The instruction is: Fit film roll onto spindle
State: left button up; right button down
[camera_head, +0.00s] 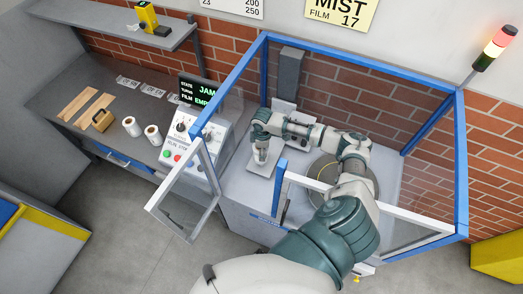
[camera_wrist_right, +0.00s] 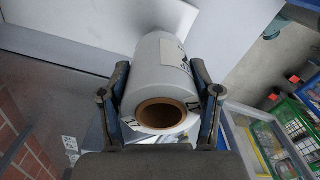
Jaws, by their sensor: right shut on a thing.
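The film roll (camera_wrist_right: 170,78), a pale grey-white cylinder with a brown cardboard core, is held between the two dark fingers of my right gripper (camera_wrist_right: 163,105) in the right wrist view. The core's open end faces the camera. In the head view my right arm reaches into the blue-framed enclosure, and my right gripper (camera_head: 263,147) is over its left part with the pale roll (camera_head: 262,158) below it. I cannot make out the spindle, nor whether the roll touches one. My left gripper is not in view.
A grey mast (camera_head: 290,72) stands at the enclosure's back, and a round turntable (camera_head: 318,195) lies partly under my arm. The framed door (camera_head: 187,196) is swung open. A control panel (camera_head: 194,142) and two white rolls (camera_head: 131,126) stand at left.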

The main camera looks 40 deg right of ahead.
jog(key=shift+s+a+f, duration=0.1)
jog(key=shift+a+f, duration=0.1)
jog(key=shift+a, duration=0.25)
jog(key=shift+w+d+r+p, duration=0.2)
jog(key=shift+d+r+p, duration=0.35)
jog(key=shift+r, duration=0.2)
jog(key=shift+d+r, duration=0.15)
jog(key=shift+r, duration=0.3)
jog(key=shift+a+r, duration=0.15)
jog(key=shift+r, duration=0.5)
jog(key=shift+a+r, duration=0.15)
jog(key=shift+r, duration=0.45)
jog(key=shift+a+r, duration=0.2)
jog(key=shift+r, duration=0.25)
jog(key=shift+d, duration=0.1)
